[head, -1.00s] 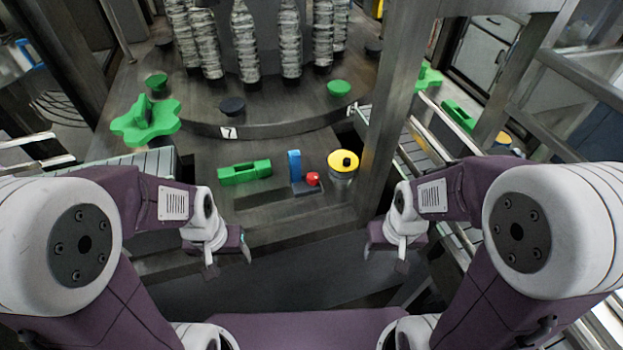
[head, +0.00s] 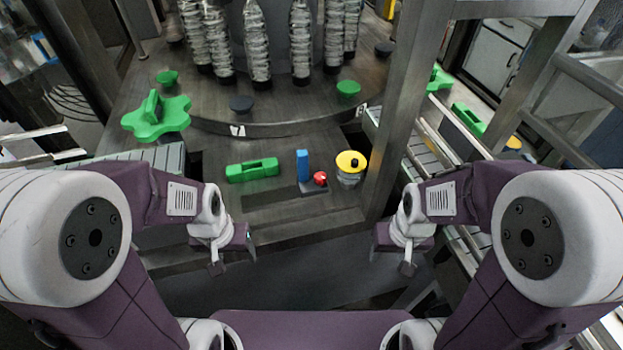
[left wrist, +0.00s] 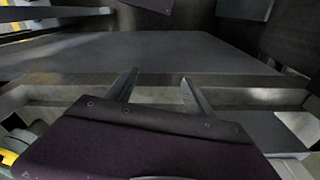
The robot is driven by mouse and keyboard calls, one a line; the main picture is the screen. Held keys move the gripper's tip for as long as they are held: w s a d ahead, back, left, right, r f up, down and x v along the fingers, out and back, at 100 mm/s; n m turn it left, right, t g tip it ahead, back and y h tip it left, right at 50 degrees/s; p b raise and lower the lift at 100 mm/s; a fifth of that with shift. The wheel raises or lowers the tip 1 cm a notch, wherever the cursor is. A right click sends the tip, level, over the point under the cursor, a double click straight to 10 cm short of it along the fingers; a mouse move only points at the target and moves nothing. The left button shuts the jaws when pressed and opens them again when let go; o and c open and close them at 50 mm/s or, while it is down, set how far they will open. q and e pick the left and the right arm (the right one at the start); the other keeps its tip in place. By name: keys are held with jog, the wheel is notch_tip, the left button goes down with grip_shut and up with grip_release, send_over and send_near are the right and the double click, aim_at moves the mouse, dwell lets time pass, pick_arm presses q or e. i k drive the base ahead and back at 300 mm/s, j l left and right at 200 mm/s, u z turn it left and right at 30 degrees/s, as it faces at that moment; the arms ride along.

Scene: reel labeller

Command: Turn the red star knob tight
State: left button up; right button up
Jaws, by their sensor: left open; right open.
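A small red knob (head: 320,178) sits on a dark bracket at the front of the machine deck, beside an upright blue block (head: 302,165). It is too small to make out its star shape or how tight it is. My left gripper (head: 233,262) is open and empty, in front of the deck's edge and to the left of the knob. The left wrist view shows its two fingers apart (left wrist: 158,92) with nothing between them. My right gripper (head: 391,262) is open in front of the deck, to the right of the knob. Both are well apart from it.
A yellow-topped round part (head: 351,162) stands just right of the knob. A green handle (head: 252,170) lies to its left. A large green star-shaped knob (head: 158,117) is at the far left. A metal post (head: 403,120) rises on the right. Wrapped bottles (head: 257,45) stand behind.

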aim_at(321, 178)
jog(key=j+z, duration=0.15)
jog(key=z, duration=0.35)
jog(key=j+z, duration=0.2)
jog(key=z, duration=0.3)
jog(key=j+z, duration=0.15)
jog(key=z, duration=0.3)
jog(key=k+j+z, duration=0.1)
jog(key=z, duration=0.4)
